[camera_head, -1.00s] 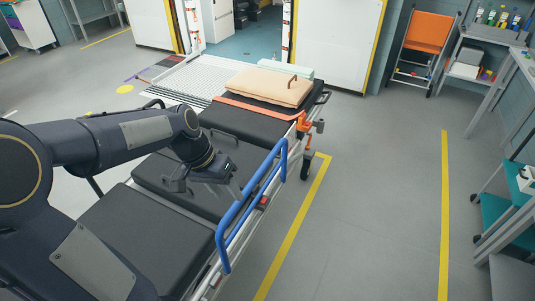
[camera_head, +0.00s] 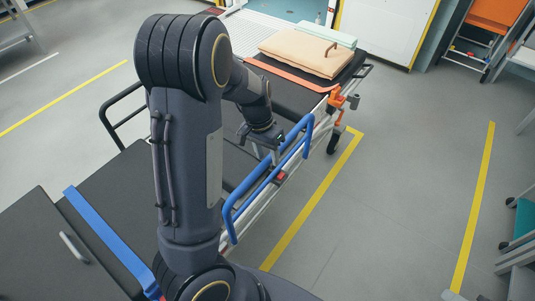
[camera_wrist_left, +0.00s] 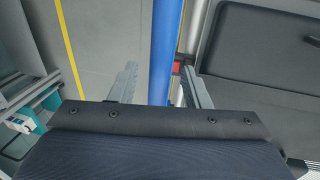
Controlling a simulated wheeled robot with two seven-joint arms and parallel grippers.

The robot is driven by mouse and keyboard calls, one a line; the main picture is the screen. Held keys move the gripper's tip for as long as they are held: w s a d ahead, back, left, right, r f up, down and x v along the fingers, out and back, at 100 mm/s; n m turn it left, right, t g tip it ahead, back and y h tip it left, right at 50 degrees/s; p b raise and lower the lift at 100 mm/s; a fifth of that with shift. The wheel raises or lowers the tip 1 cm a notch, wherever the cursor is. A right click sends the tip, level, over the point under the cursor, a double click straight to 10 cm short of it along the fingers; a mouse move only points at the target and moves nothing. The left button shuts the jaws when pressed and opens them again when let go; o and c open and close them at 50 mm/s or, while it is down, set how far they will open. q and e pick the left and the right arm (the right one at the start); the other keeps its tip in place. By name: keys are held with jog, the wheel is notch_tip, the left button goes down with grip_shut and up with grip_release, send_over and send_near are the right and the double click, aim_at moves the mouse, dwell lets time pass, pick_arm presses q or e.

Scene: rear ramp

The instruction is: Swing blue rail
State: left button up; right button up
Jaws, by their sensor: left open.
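The blue rail (camera_head: 300,127) is a looped bar along the right side of the black-padded stretcher (camera_head: 288,98). It stands up above the stretcher's edge. My left gripper (camera_head: 272,152) is open at the rail's upper part, pointing down. My left arm hides part of the stretcher. My right gripper is not in view.
A folded beige blanket (camera_head: 303,52) and an orange strap (camera_head: 290,75) lie at the stretcher's far end. A blue strap (camera_head: 105,235) crosses its near end. Clear grey floor with yellow lines (camera_head: 315,200) lies to the right. An orange chair (camera_head: 492,14) stands at the back right.

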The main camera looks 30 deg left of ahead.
pick_arm(q)
jog(key=shift+f, duration=0.2)
grip_shut()
jog(key=shift+d, duration=0.15)
